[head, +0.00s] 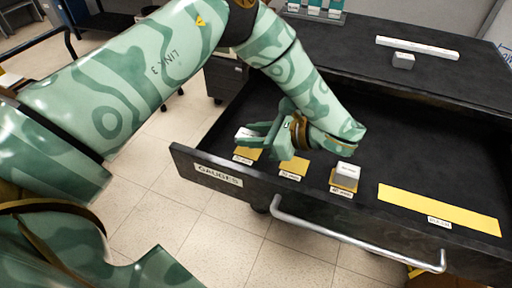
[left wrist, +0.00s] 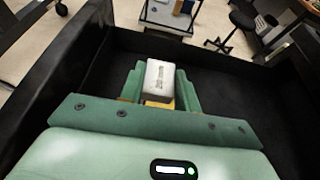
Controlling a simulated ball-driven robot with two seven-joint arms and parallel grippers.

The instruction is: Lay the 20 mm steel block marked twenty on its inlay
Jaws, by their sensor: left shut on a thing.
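My left gripper (head: 250,135) reaches down into the open drawer, shut on a small light-grey steel block (head: 244,133). In the left wrist view the block (left wrist: 160,80) sits between the two green fingers, with dark lettering too small to read surely. The block is at the leftmost yellow inlay (head: 250,155), and some yellow shows just below it in the left wrist view. I cannot tell whether the block touches the inlay. The middle inlay (head: 294,166) shows bare yellow. Another block (head: 347,170) rests on the third inlay (head: 343,184). My right gripper is out of view.
The drawer front (head: 225,180) is labelled GAUGES and has a metal handle (head: 350,240). A long yellow inlay (head: 440,210) lies empty at the right. On the dark cabinet top are a small block (head: 403,61) and a long white bar (head: 417,47).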

